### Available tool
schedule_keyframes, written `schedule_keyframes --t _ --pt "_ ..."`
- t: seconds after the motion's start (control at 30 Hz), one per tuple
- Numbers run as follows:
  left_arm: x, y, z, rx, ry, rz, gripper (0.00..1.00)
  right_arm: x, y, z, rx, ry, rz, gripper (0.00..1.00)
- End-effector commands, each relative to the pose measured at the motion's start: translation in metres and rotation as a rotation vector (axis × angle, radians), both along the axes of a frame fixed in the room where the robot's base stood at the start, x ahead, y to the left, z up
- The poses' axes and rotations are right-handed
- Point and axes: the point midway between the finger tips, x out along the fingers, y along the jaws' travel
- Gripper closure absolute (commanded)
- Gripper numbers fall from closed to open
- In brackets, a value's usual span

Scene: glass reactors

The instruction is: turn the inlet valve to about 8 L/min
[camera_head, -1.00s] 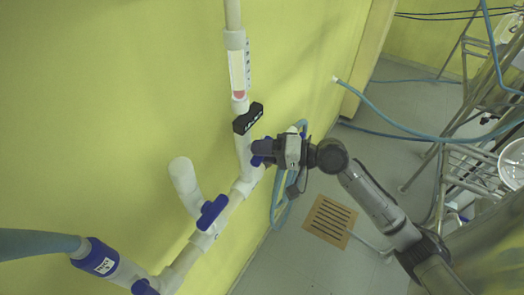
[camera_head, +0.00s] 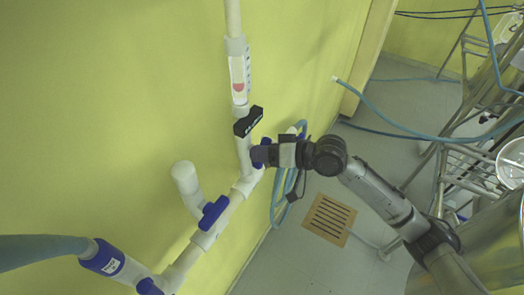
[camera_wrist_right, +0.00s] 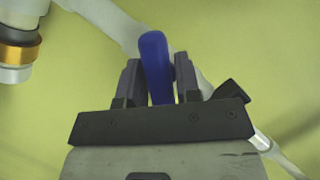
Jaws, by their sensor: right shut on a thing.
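The inlet valve's blue handle (camera_head: 257,157) sits on the white pipe by the yellow wall, below a black block. My right gripper (camera_head: 271,155) comes in from the right and is shut on this handle. In the right wrist view the blue handle (camera_wrist_right: 155,60) stands between the two dark fingers of the right gripper (camera_wrist_right: 158,82). Above the black block, a clear flow meter (camera_head: 238,72) shows a red float around the lower middle of its tube. Its scale figures are too small to read. My left gripper is not in view.
A second blue valve handle (camera_head: 213,212) is lower on the pipe, near a white capped stub (camera_head: 184,176). A blue hose joins the pipe at lower left. A loose blue hose (camera_head: 384,113), a floor grate (camera_head: 329,219) and metal racks are to the right.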

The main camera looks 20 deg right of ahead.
Motion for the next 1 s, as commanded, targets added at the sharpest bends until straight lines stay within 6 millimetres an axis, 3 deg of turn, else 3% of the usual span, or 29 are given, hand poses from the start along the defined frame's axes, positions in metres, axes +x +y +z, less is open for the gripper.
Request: schedule_keyframes --t 0.37,0.4,0.6,1.0 --pt "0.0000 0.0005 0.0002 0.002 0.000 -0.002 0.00 0.0002 -0.0004 0.0007 -0.004 -0.005 -0.001 0.93" --pt "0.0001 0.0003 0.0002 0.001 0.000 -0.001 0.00 0.0002 -0.0004 0.0007 -0.003 -0.004 -0.001 0.68" --pt "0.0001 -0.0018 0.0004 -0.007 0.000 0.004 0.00 0.0001 -0.0003 0.0005 -0.004 -0.004 -0.001 0.51" --pt "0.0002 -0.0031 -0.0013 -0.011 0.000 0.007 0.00 -0.0016 -0.0025 0.0002 -0.003 -0.003 -0.001 0.51"
